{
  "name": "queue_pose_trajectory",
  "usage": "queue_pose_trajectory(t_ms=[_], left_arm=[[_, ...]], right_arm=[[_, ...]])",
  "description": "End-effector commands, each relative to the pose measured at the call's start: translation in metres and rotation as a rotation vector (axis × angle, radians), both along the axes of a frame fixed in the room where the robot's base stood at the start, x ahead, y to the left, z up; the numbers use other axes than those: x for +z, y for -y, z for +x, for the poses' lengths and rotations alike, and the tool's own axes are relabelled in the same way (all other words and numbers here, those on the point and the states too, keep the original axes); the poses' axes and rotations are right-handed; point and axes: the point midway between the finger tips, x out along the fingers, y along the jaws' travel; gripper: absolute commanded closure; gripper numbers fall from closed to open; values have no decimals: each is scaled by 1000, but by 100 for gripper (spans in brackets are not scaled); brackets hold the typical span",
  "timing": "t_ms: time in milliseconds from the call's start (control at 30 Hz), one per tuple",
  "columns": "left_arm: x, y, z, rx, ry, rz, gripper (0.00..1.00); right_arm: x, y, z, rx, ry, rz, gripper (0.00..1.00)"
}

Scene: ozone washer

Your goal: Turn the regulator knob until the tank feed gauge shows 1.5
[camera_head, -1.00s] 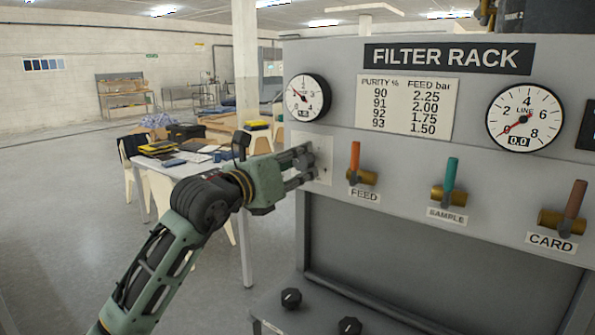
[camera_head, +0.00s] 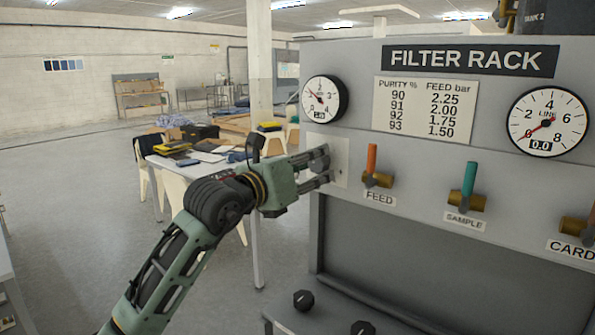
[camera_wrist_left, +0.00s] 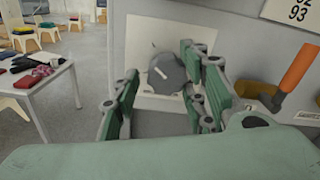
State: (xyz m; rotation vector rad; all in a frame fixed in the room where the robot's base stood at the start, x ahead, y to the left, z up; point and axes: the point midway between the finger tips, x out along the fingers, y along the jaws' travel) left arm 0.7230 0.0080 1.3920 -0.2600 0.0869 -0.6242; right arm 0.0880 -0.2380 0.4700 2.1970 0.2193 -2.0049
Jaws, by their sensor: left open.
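The regulator knob (camera_wrist_left: 167,75) is a grey round knob with a white mark, on a pale square plate (camera_wrist_left: 145,35) in the left wrist view. My left gripper (camera_wrist_left: 160,92) is open; in that view the knob appears between its fingers. I cannot tell whether they touch it. In the head view, my left gripper (camera_head: 318,168) is at the plate (camera_head: 341,165), its fingers largely hiding the knob. The feed gauge (camera_head: 321,98) is the white dial above; its needle points to the upper left, and its small readout is too small to read surely. My right gripper is out of view.
The FEED valve (camera_head: 372,168) with an orange lever is just right of the plate, with the green SAMPLE lever (camera_head: 469,179) beyond. The LINE gauge (camera_head: 547,122) reads 0.0. A cluttered table (camera_head: 258,225) stands behind my left arm.

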Motion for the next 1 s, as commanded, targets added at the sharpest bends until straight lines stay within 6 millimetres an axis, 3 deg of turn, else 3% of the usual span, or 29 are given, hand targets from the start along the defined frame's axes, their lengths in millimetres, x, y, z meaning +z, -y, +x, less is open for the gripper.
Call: queue_pose_trajectory(t_ms=[600, 1000], left_arm=[[-1, -62, -83, 3, -1, 2, 60], [-1, -69, -94, 1, -2, 1, 60]], right_arm=[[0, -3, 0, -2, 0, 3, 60], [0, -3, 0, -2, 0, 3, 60]])
